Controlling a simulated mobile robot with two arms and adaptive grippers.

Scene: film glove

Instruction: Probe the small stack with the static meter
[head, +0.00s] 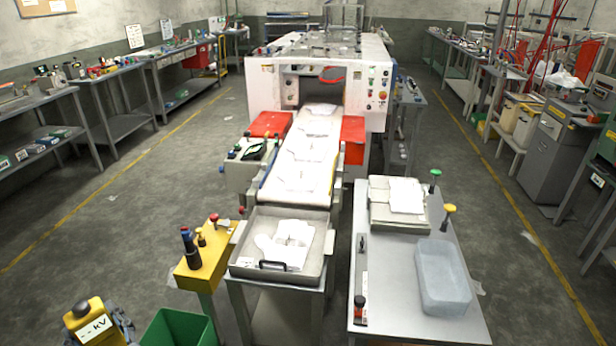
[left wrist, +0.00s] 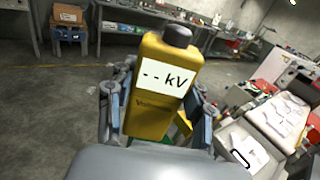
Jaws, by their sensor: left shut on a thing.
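The static meter (head: 90,318) is a yellow handheld box with a dark knob on top and a white display reading "--kV". It also shows large in the left wrist view (left wrist: 162,90). My left gripper (left wrist: 160,118) is shut on its sides and holds it upright at the lower left of the head view. White film pieces lie in a grey handled tray (head: 236,266) at the end of the conveyor. White sheets (head: 407,194) lie on a grey block on the right table. I cannot tell which is the small stack. My right gripper is not in view.
A green bin (head: 180,328) stands between the meter and the tray. A yellow stand (head: 206,258) with knobs is beside the tray. A translucent bin (head: 443,276) sits on the right table (head: 400,315). The conveyor (head: 303,160) leads to a white machine.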

